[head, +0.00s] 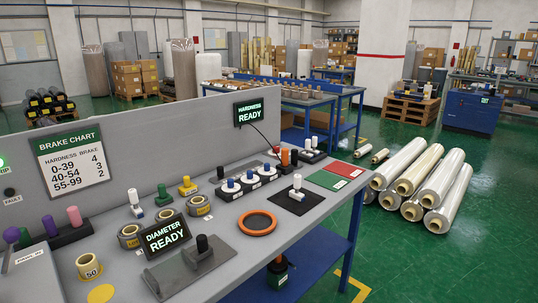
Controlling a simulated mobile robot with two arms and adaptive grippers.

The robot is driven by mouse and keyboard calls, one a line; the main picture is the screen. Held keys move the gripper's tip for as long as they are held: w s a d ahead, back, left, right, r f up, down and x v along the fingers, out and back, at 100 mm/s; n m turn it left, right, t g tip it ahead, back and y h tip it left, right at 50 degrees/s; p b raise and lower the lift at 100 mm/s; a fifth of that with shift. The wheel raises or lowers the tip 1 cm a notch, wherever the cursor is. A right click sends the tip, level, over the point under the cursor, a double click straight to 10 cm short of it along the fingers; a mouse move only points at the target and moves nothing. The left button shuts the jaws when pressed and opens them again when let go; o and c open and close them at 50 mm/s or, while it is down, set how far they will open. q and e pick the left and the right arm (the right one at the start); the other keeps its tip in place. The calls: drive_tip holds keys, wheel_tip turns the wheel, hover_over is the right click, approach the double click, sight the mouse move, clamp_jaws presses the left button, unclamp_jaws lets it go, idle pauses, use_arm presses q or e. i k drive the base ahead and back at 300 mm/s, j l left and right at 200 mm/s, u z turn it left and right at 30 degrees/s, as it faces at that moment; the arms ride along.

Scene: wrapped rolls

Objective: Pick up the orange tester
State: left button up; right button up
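A small upright orange piece (285,157) stands at the back right of the grey workbench (218,262), beside a dark upright piece. It is small here, and I cannot be sure it is the tester. A flat orange ring (257,223) lies on the bench in front of the dark blocks. Neither of my grippers is in view.
A white tester-like piece (297,184) stands on a black pad (291,203). Red (348,169) and green (328,180) pads lie at the right end. A diameter display (166,236) stands near the front. Wrapped rolls (446,189) lie on the floor at right.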

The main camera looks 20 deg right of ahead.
sight(285, 151)
drive_tip(key=l+u, duration=0.9)
drive_tip(key=u, duration=0.15)
drive_tip(key=k+l+u, duration=0.1)
drive_tip(key=l, duration=0.35)
drive_tip(key=l+u, duration=0.1)
drive_tip(key=l, duration=0.35)
drive_tip(key=k+l+u, duration=0.15)
drive_tip(key=l, duration=0.25)
drive_tip(key=k+l+u, duration=0.1)
drive_tip(key=l, duration=0.35)
drive_tip(key=k+l+u, duration=0.1)
drive_tip(key=l, duration=0.3)
drive_tip(key=k+l+u, duration=0.1)
drive_tip(key=k+l, duration=0.15)
drive_tip(key=l, duration=0.15)
